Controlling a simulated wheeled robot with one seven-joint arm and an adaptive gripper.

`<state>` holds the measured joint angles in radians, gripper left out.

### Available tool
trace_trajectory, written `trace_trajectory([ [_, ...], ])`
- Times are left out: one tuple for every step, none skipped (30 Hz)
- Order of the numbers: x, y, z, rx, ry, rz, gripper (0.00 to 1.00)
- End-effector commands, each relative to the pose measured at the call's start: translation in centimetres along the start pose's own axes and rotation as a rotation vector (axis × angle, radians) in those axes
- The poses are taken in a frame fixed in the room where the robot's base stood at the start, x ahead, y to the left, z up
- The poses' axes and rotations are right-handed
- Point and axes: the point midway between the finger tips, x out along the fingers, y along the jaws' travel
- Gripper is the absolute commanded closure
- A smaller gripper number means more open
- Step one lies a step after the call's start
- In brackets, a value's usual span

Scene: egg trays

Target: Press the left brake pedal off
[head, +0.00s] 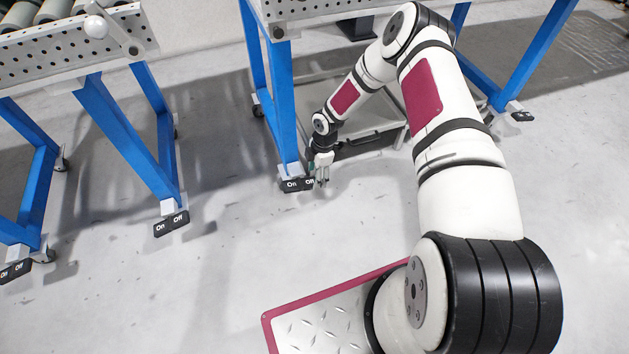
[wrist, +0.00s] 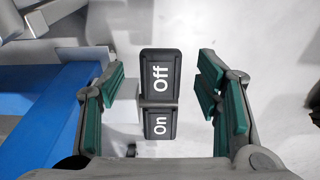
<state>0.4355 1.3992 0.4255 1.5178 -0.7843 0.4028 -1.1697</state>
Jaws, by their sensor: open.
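The left brake pedal (head: 292,185) is a black rocker at the foot of a blue leg, with white "On" and "Off" labels. In the wrist view the pedal (wrist: 158,121) lies between the fingers in the picture, its larger "Off" half farther up and its "On" half nearer. My gripper (head: 322,180) is just at the "Off" end in the head view, pointing down, and covers part of it. In the wrist view my gripper (wrist: 162,78) is open, with green pads on either side of the pedal. I cannot tell whether it touches the pedal.
Another On/Off pedal (head: 171,223) is at a second blue frame's leg to the left, and one more (head: 15,271) is at far left. A small dark pedal (head: 522,116) is by the right leg. The blue leg (head: 281,110) stands close beside my gripper. Floor in front is clear.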

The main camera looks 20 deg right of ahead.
Motion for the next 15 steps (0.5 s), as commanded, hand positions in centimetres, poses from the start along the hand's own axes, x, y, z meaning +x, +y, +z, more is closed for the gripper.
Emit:
trace_trajectory([
  [-1.3, 0.1, 0.1, 0.001, -0.001, 0.002, 0.42],
  [-1.9, 0.1, 0.1, 0.001, -0.001, 0.002, 0.42],
  [-2.7, 0.0, 0.1, 0.002, 0.000, 0.001, 0.42],
  [-3.3, 0.1, 0.1, 0.001, -0.001, 0.001, 0.42],
  [-3.8, 0.1, 0.1, 0.001, -0.001, 0.001, 0.42],
  [-4.5, 0.0, 0.1, 0.001, -0.001, 0.001, 0.42],
  [-5.0, 0.0, 0.1, 0.001, -0.001, 0.001, 0.42],
  [-5.4, 0.0, 0.1, 0.002, -0.001, 0.001, 0.42],
  [-5.9, 0.0, 0.1, 0.002, -0.001, 0.001, 0.42],
  [-6.2, 0.0, 0.1, 0.002, -0.001, 0.001, 0.42],
  [-6.5, 0.0, 0.1, 0.002, 0.000, 0.000, 0.42],
  [-6.7, -0.1, 0.0, 0.002, 0.000, -0.001, 0.42],
  [-6.9, -0.1, 0.0, 0.002, 0.000, -0.001, 0.42],
  [-7.1, 0.0, 0.0, 0.002, 0.000, -0.001, 0.42],
  [-7.2, 0.0, 0.0, 0.001, 0.000, -0.001, 0.42],
])
